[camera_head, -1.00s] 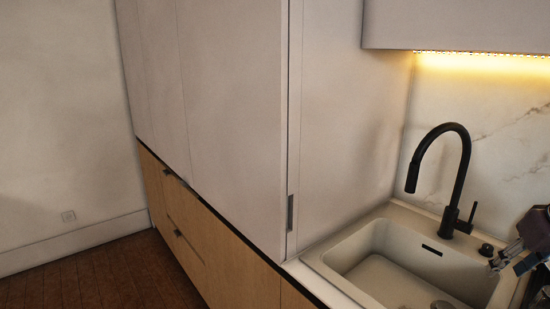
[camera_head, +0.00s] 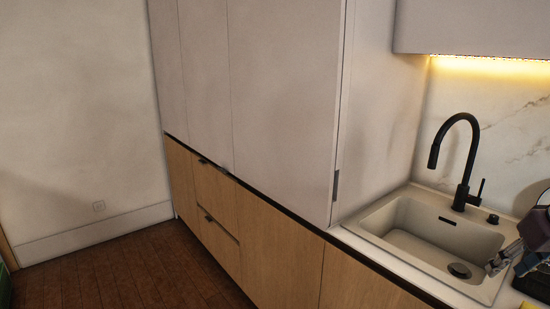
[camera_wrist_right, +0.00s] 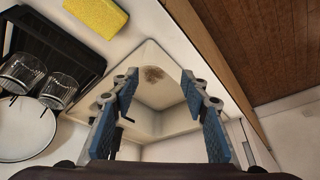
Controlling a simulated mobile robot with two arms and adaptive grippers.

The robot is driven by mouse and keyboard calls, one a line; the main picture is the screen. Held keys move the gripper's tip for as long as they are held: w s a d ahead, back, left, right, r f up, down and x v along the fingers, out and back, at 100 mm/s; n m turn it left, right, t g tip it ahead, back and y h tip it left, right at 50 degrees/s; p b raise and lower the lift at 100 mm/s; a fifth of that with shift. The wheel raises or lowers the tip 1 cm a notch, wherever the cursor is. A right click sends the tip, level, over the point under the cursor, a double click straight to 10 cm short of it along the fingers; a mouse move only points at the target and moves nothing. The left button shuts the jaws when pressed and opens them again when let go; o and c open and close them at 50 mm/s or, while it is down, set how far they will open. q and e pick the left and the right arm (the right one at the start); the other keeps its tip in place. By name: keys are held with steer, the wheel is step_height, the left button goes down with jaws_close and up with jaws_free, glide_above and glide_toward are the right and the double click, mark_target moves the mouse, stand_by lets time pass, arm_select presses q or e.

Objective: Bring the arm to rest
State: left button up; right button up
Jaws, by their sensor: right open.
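My right gripper (camera_head: 498,262) shows at the right edge of the head view, over the right end of the sink (camera_head: 398,237). In the right wrist view my right gripper (camera_wrist_right: 158,95) has its two blue-padded fingers spread apart with nothing between them. The sink basin (camera_wrist_right: 150,118) lies beyond the fingers in that view. Most of my right arm is cut off by the head view's right edge. My left gripper is not in view.
A black faucet (camera_head: 467,165) stands behind the sink. Tall pale cabinets (camera_head: 280,100) rise left of it. In the wrist view, a black dish rack (camera_wrist_right: 62,42) with glasses (camera_wrist_right: 22,72) and a plate (camera_wrist_right: 25,128) sits beside a yellow sponge (camera_wrist_right: 97,14). Wooden floor (camera_head: 120,270) is clear.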

steer(key=w+a+f+m+t+y, duration=0.1)
steer(key=w+a+f+m+y, duration=0.4)
steer(key=a+f+m, duration=0.45)
steer(key=w+a+f+m+t+y, duration=0.1)
steer(key=w+a+f+m+y, duration=0.45)
steer(key=a, duration=0.75)
step_height(320, 180, down, 19)
steer(key=s+m+t+h, duration=0.25)
steer(key=m+t, duration=0.35)
steer(key=m, duration=1.6)
steer(key=s+d+f+m+g+h, duration=0.1)
steer(key=s+f+m+g+h, duration=0.15)
steer(key=s+f+m, duration=0.8)
steer(key=s+d+f+m+g+h, duration=0.1)
steer(key=s+f+m+h, duration=0.3)
steer(key=s+f+m, duration=0.7)
steer(key=s+a+f+m+g, duration=0.2)
steer(key=s+f, duration=0.3)
steer(key=s, duration=0.6)
steer(key=s+a+f+m+g, duration=0.3)
steer(key=s+f, duration=0.3)
steer(key=s, duration=0.5)
steer(key=s+a+f+m+g+h, duration=0.1)
steer(key=s+f+m, duration=0.4)
steer(key=s, duration=0.6)
steer(key=shift+a+f+g, duration=0.2)
steer(key=shift+a+g, duration=0.45)
steer(key=shift+g, duration=0.4)
